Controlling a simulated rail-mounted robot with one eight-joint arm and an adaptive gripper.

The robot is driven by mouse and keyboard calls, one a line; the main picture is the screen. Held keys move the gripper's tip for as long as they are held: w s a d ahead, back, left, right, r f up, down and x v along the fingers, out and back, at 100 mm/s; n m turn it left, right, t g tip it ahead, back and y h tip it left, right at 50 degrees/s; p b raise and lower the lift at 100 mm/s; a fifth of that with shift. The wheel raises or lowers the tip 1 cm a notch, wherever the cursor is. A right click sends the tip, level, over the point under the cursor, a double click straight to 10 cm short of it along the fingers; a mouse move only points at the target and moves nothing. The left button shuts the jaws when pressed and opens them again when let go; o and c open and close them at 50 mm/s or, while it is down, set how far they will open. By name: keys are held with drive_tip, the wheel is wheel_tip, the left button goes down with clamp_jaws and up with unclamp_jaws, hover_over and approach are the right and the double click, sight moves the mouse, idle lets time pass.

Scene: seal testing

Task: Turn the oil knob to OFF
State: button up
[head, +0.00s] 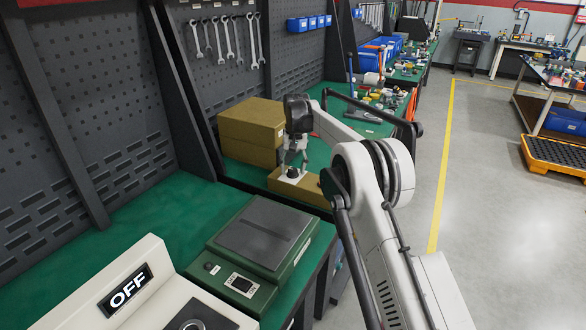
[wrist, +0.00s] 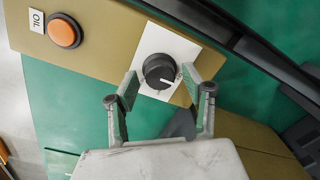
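The black oil knob (wrist: 158,69) sits on a white square plate on a tan control box (wrist: 110,28). A white pointer mark shows at its lower right edge in the wrist view. My gripper (wrist: 159,78) is open, with one finger on each side of the knob; I cannot tell whether they touch it. In the head view my gripper (head: 293,160) points down over the tan box (head: 306,186), and the knob is mostly hidden beneath it. An orange button (wrist: 64,32) with an "OIL" label (wrist: 36,21) is on the same box, left of the knob.
Tan boxes (head: 250,130) stand just left of my gripper. A green scale-like device (head: 262,238) and a white unit with an "OFF" display (head: 125,291) are nearer on the green bench (head: 165,222). A dark pegboard (head: 85,100) with hanging wrenches rises behind.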

sight(295, 169)
wheel_tip(295, 169, up, 12)
drive_tip(key=shift+d, duration=0.3)
idle(0.5)
drive_tip(key=s+d+r+t, duration=0.1)
drive_tip(key=s+d+r, duration=0.3)
drive_tip(key=r, duration=0.3)
drive_tip(key=s+d+r+t, duration=0.1)
drive_tip(key=s+d+r, duration=0.3)
drive_tip(key=d+r, duration=0.15)
drive_tip(key=s+d+r+m+t, duration=0.1)
drive_tip(key=s+d+r, duration=0.2)
drive_tip(key=s, duration=0.4)
drive_tip(key=s+d+r+t, duration=0.1)
drive_tip(key=s+d+r, duration=0.25)
drive_tip(key=s, duration=0.35)
drive_tip(key=s+d+f+t, duration=0.1)
drive_tip(key=s+d+f, duration=0.15)
drive_tip(key=s, duration=0.55)
drive_tip(key=s+d+f, duration=0.1)
drive_tip(key=s+d, duration=0.3)
drive_tip(key=s, duration=0.5)
drive_tip(key=s+d+f+m+t, duration=0.1)
drive_tip(key=s+d+f+t, duration=0.1)
drive_tip(key=s+f, duration=0.9)
drive_tip(key=s+d, duration=0.1)
drive_tip(key=s, duration=0.3)
drive_tip(key=shift+f+h, duration=0.3)
